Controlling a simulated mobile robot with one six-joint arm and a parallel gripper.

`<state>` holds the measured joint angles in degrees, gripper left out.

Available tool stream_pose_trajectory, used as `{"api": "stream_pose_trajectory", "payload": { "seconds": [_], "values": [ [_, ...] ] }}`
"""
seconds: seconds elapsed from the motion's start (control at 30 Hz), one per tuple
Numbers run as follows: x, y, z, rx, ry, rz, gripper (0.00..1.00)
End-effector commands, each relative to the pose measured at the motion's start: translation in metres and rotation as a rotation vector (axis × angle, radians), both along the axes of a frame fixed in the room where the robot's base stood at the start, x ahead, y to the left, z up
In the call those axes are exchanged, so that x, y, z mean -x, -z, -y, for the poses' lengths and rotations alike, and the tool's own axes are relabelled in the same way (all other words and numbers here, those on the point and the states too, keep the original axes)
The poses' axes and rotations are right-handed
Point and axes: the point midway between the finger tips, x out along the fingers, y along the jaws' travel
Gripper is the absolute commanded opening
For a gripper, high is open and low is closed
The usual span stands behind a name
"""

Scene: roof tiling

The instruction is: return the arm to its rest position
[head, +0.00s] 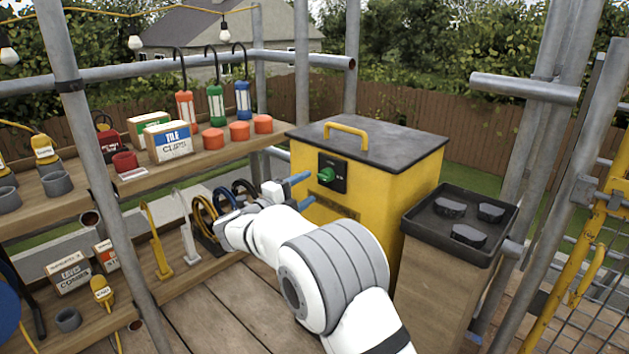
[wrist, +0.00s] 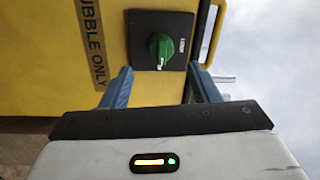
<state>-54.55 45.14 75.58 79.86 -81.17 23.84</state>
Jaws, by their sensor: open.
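My gripper (head: 300,188) is open, with its two blue fingers apart and nothing between them. It is in front of the yellow box's front face, beside the green knob (head: 326,175) on its black plate. In the wrist view the fingers (wrist: 160,90) stand to either side below the green knob (wrist: 161,46), and I see no contact with it. My white arm reaches up from the bottom of the head view, bent at a grey-banded joint. The yellow box (head: 375,205) has a dark lid with a yellow handle (head: 346,134).
A wooden stand with a black tray (head: 460,245) holding dark pieces is right of the box. Shelves (head: 200,150) with cartons, cups and coloured tubes are at left. Grey scaffold poles (head: 100,170) stand around. Wooden planks (head: 215,315) lie below the arm.

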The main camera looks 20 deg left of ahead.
Motion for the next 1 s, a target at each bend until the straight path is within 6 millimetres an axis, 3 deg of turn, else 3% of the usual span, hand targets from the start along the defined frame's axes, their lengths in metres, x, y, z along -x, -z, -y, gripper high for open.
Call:
{"api": "stream_pose_trajectory", "payload": {
  "seconds": [0.2,0.67,0.77,1.0],
  "values": [
    [0.013,0.001,-0.005,0.001,0.0,0.0,0.55],
    [0.011,-0.003,-0.003,0.001,-0.005,0.0,0.55],
    [-0.001,-0.027,0.005,0.015,-0.04,-0.006,0.55],
    [-0.048,-0.142,0.062,0.162,-0.293,-0.078,0.55]
  ]
}}
